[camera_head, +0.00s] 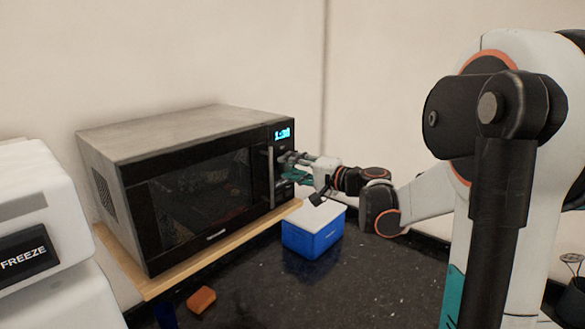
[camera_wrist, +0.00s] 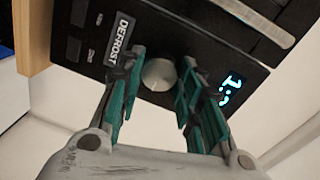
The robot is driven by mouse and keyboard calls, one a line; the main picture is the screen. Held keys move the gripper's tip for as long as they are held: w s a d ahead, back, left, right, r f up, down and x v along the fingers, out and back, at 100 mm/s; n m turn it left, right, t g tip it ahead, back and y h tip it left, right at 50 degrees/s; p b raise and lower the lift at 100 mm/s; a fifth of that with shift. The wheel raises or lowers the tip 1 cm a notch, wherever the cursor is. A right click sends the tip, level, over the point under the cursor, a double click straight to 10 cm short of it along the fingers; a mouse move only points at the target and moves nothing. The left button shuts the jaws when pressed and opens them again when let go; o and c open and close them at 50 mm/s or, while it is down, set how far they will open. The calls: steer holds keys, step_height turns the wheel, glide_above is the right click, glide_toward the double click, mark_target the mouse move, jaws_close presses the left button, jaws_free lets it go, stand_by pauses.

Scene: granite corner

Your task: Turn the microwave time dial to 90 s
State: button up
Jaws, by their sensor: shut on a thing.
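The microwave (camera_head: 170,130) is grey and black, with its door closed. Its lit blue display (camera_head: 282,134) starts with 1 and looks like 1:30, but the digits are small. In the wrist view the display (camera_wrist: 231,86) is tilted and only partly readable. The round silver dial (camera_wrist: 159,74) sits between the display and a DEFROST label (camera_wrist: 123,36). My gripper (camera_wrist: 161,76) is shut on the dial, one green finger on each side. In the head view my gripper (camera_head: 287,168) is at the control panel and hides the dial.
The microwave stands on a wooden board (camera_head: 225,247). A blue box with a white lid (camera_head: 312,237) stands below my gripper. An orange block (camera_head: 201,300) lies on the dark speckled counter (camera_head: 355,285). A white machine marked FREEZE (camera_head: 25,255) is at left.

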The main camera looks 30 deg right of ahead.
steer(key=o, duration=1.1)
steer(key=v, duration=1.2)
